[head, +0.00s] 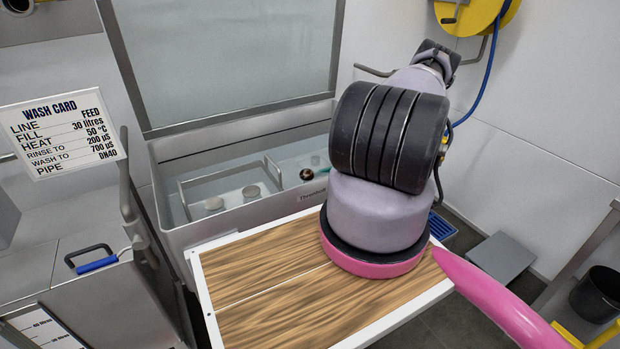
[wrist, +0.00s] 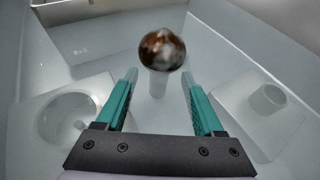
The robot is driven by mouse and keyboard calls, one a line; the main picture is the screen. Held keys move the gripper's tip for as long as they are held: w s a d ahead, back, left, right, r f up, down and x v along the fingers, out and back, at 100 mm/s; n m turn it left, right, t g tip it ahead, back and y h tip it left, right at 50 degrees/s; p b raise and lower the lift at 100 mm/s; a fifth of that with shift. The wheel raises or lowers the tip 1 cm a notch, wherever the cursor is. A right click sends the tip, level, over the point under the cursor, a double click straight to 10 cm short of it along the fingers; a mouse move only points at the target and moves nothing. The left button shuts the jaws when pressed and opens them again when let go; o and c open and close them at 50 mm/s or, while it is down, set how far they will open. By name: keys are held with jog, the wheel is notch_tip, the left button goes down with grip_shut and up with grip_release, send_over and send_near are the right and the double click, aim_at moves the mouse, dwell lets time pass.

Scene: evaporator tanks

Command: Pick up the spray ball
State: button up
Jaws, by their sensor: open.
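The spray ball (wrist: 162,48) is a shiny brown and silver ball on a pale upright stem (wrist: 159,84) in the wrist view. It also shows as a small dark ball (head: 306,174) inside the open tank in the head view. My gripper (wrist: 159,76) is open, its two teal fingers apart. In the wrist view the ball appears beyond the fingertips, roughly centred between them, and nothing is held. Whether the fingers touch the stem I cannot tell. In the head view my arm hides most of the gripper; only a bit of teal shows beside the ball.
The tank (head: 165,188) has raised walls and an upright lid (head: 225,60) behind. Inside are short round fittings (head: 252,191), and a white cup-like fitting (wrist: 72,120) lies left of the fingers. A wood-topped table (head: 255,285) stands in front. A wash card (head: 62,134) hangs left.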

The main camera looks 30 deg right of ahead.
jog(key=x, duration=0.7)
grip_shut()
